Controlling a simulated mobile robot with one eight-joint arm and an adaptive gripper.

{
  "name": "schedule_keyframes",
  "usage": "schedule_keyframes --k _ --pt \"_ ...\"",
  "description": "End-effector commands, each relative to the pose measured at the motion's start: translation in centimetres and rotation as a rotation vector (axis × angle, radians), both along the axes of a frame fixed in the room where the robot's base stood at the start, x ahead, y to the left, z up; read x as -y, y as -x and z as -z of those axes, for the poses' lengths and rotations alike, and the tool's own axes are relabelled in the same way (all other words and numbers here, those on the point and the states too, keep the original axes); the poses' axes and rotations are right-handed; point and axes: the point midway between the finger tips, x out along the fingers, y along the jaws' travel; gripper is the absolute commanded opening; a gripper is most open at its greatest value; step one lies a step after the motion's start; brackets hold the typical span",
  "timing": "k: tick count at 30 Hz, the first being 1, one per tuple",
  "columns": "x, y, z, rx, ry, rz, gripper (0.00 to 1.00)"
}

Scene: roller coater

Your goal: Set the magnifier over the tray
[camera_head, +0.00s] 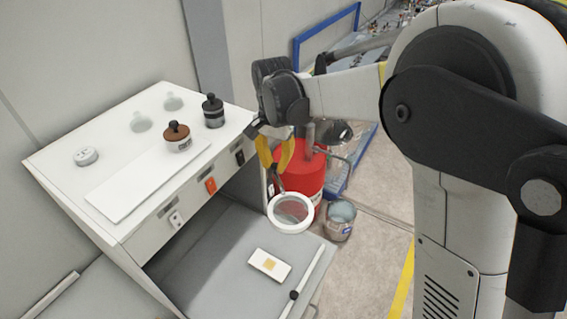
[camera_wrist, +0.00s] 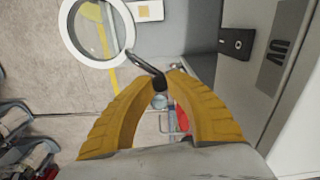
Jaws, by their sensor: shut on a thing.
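The magnifier is a white ring with a clear lens (camera_head: 291,210) and a dark handle. My gripper (camera_head: 279,168) is shut on the handle, and the ring hangs out in front of the fingers. In the wrist view my yellow fingertips (camera_wrist: 165,82) pinch the handle's end, and the magnifier (camera_wrist: 66,34) is at the top left. A small white tray (camera_head: 256,259) with a yellow square lies on the grey lower surface. In the wrist view the tray (camera_wrist: 143,4) is at the top edge, right of the ring. The magnifier appears raised, not touching the tray.
A white cabinet top (camera_head: 75,180) holds a brown-topped jar (camera_head: 177,138) and a dark bottle (camera_head: 213,112). A red drum (camera_head: 310,172) and a bucket (camera_head: 340,222) are on the floor.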

Motion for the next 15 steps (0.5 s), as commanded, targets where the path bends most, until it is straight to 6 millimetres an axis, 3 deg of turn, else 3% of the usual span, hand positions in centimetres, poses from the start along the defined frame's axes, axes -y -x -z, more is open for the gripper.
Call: schedule_keyframes --k 15 --pt "-1.8 0.5 0.1 -0.001 0.000 0.152 0.00"
